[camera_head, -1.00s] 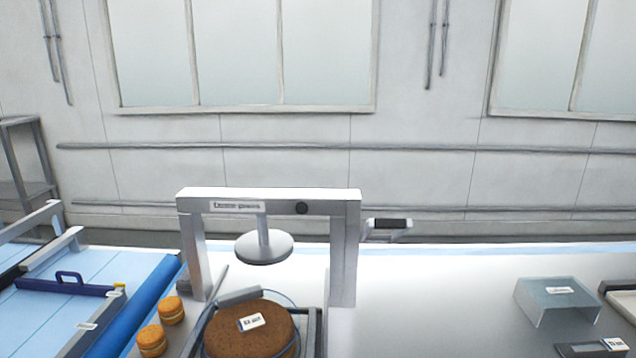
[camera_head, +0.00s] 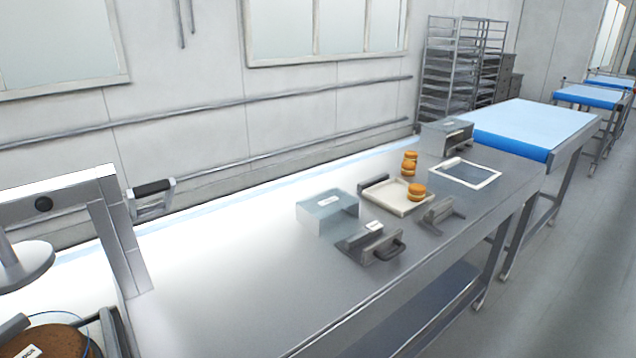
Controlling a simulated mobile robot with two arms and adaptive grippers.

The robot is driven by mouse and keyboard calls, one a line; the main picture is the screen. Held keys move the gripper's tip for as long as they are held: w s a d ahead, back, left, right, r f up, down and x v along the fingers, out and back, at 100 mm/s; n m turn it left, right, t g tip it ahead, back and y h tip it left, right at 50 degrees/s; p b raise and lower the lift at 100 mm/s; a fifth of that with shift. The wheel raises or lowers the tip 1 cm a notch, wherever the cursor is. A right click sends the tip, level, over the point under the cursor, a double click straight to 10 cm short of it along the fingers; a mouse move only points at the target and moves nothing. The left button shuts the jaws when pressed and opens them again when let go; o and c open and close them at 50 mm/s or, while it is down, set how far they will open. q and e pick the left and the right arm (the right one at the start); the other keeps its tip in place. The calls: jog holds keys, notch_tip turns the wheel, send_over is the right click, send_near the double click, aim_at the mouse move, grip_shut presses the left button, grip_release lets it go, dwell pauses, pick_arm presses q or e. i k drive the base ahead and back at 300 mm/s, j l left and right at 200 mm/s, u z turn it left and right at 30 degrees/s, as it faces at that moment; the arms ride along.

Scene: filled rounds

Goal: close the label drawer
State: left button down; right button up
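No part is clearly readable as the label drawer. A grey unit with a dark handle (camera_head: 372,246) and a small white label sits on the steel table near its front edge. A grey housing (camera_head: 447,136) with a handle at its front stands at the table's far right end. I cannot tell whether either one is the label drawer, or whether it is open or shut. Neither of my grippers is in view.
The steel table (camera_head: 235,275) is clear between the press (camera_head: 122,235) at left and a translucent box (camera_head: 328,212). A blue-edged table (camera_head: 530,122) follows.

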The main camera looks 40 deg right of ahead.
aim_at(364, 246)
jog(key=z, duration=1.7)
